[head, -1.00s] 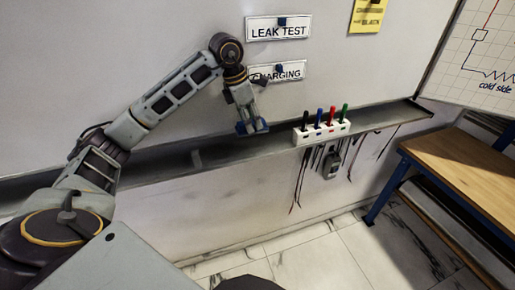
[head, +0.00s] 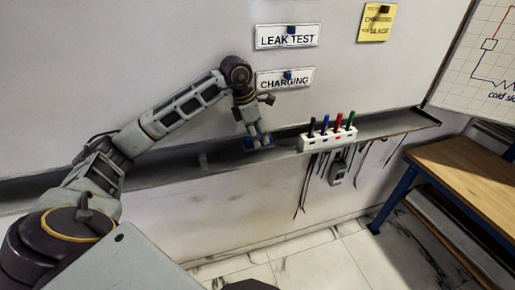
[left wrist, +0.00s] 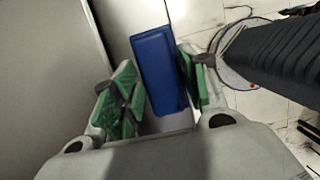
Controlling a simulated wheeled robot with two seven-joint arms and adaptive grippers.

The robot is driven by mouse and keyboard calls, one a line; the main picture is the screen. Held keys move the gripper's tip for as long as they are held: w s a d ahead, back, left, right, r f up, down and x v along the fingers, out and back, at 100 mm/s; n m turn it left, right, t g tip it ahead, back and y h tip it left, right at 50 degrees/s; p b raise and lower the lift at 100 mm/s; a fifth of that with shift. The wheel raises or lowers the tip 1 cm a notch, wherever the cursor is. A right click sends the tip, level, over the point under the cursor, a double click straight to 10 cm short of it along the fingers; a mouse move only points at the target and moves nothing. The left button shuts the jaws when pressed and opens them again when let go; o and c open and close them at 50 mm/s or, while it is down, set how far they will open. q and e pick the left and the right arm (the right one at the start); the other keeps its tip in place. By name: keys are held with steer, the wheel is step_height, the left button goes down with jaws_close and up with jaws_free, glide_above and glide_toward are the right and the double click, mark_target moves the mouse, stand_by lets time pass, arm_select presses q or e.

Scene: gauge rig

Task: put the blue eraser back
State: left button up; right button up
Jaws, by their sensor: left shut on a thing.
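My left gripper (head: 258,140) is shut on the blue eraser (head: 259,146), which is at the front part of the grey tray (head: 150,174) under the whiteboard. The left wrist view shows the eraser (left wrist: 158,65) as a dark blue block between the green finger pads of the left gripper (left wrist: 157,82). The eraser is at or just above the tray; I cannot tell whether it touches. My right gripper is not in view.
Just right of the eraser, a white holder (head: 318,143) with several coloured markers sits on the tray. Cables and a grey device (head: 338,169) hang below. A wooden bench (head: 465,165) stands at right.

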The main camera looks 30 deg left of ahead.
arm_select(q)
steer(key=shift+f, duration=0.9)
steer(key=shift+f+p, duration=0.45)
steer(key=shift+f, duration=1.65)
steer(key=o, duration=0.9)
